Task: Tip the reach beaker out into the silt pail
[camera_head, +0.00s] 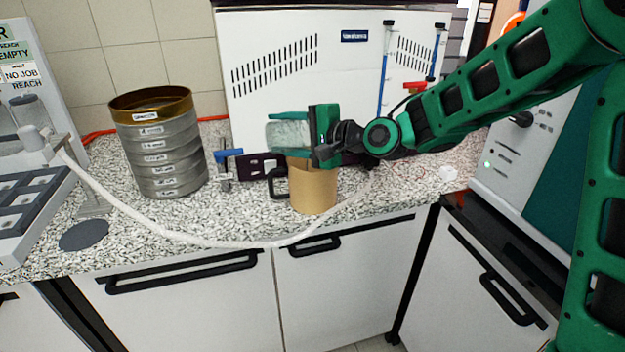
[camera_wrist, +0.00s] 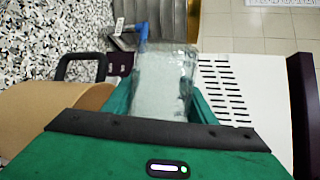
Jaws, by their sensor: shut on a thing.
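My green gripper (camera_head: 290,131) is shut on a clear glass beaker (camera_head: 287,137), which lies tilted on its side above the counter. In the wrist view the beaker (camera_wrist: 165,85) sits between the green fingers, its far end pointing away; I cannot tell how much is in it. A tan cylindrical pail (camera_head: 313,190) with a black handle stands upright on the counter just below my gripper. In the wrist view the pail (camera_wrist: 45,110) is at the left, beside and below the beaker. I see no label naming it. The gripper partly hides the pail's opening.
A stack of labelled sieves (camera_head: 160,150) stands left of the pail. A white hose (camera_head: 190,238) sags across the counter front. A blue-handled clamp (camera_head: 226,165) and a white cabinet (camera_head: 330,65) are behind. A dark disc (camera_head: 84,234) lies on the left counter.

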